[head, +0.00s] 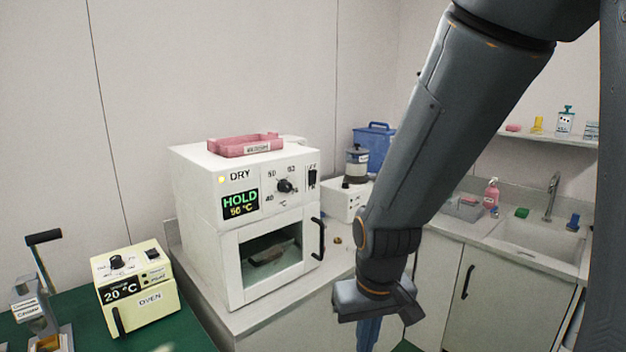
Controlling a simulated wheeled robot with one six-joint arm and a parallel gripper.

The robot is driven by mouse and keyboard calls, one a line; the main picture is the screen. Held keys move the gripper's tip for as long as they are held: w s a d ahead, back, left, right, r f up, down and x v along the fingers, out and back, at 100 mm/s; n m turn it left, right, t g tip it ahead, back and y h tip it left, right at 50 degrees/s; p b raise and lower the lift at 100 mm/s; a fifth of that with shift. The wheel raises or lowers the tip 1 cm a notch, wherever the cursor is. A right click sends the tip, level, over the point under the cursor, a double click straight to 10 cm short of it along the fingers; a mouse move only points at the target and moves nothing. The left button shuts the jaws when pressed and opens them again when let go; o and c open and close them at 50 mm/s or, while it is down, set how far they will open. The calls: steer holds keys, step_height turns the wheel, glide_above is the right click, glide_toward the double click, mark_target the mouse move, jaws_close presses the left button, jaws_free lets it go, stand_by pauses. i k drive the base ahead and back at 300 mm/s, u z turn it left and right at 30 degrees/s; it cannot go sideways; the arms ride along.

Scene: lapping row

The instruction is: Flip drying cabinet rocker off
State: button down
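The white drying cabinet (207,190) stands on the counter left of centre, marked DRY. My gripper (368,338) points down, right of and below the cabinet, clear of the rocker. Its fingertips run past the bottom edge, so its opening is unclear.
A pink tray (244,149) lies on the cabinet's top. A small cream oven (137,290) stands on the green surface at left. A white device with a dark jar (357,165) and a blue box (374,138) stand behind. A sink (540,240) is at right.

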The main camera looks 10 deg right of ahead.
mark_target(313, 174)
steer(key=k, duration=1.25)
steer(key=z, duration=0.65)
steer(key=i, duration=1.7)
steer(key=u, duration=0.5)
